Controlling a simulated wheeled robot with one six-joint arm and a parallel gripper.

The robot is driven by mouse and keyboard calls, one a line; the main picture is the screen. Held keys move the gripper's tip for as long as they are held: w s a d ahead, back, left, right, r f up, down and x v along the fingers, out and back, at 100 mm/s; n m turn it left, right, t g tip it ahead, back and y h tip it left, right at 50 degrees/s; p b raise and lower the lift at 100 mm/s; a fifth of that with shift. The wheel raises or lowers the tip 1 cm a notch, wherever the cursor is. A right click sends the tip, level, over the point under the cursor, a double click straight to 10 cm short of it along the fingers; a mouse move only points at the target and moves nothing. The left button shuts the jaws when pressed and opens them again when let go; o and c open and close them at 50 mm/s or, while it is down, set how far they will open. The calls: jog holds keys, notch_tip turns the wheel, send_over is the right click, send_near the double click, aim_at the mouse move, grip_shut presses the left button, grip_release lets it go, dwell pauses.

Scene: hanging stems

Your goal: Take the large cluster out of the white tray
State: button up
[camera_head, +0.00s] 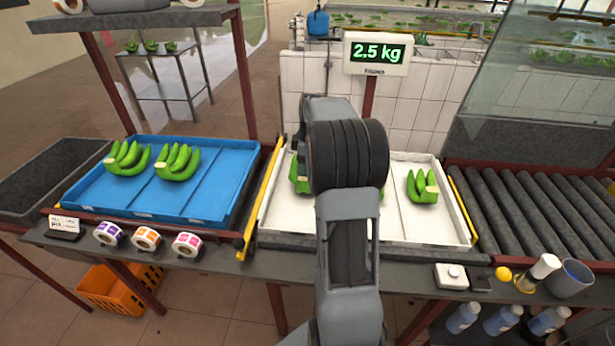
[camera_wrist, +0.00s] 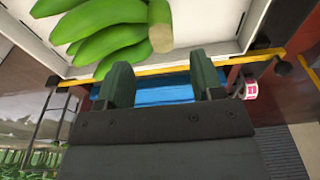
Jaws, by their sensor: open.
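The white tray (camera_head: 435,226) holds several green banana clusters in its compartments. The left cluster (camera_head: 298,184) is partly hidden behind my arm. A small bit of green shows just right of my arm. The right cluster (camera_head: 423,187) is in full view; which is largest cannot be told from the head view. In the wrist view, a cluster (camera_wrist: 105,30) with a pale cut stem lies in the white tray (camera_wrist: 213,22), close to the fingertips. My gripper (camera_wrist: 162,80) is open, with nothing between its fingers, beside this cluster near the yellow rail. The head view hides the fingers.
A blue tray (camera_head: 214,199) with two clusters stands at the left, past a yellow rail (camera_head: 262,195). A scale display (camera_head: 377,53) on a post behind the white tray reads 2.5 kg. A roller conveyor (camera_head: 530,215) lies right.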

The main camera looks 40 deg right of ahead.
aim_at(301, 183)
jog(key=shift+a+f+p, duration=0.2)
jog(key=shift+f+p, duration=0.2)
jog(key=shift+f, duration=2.25)
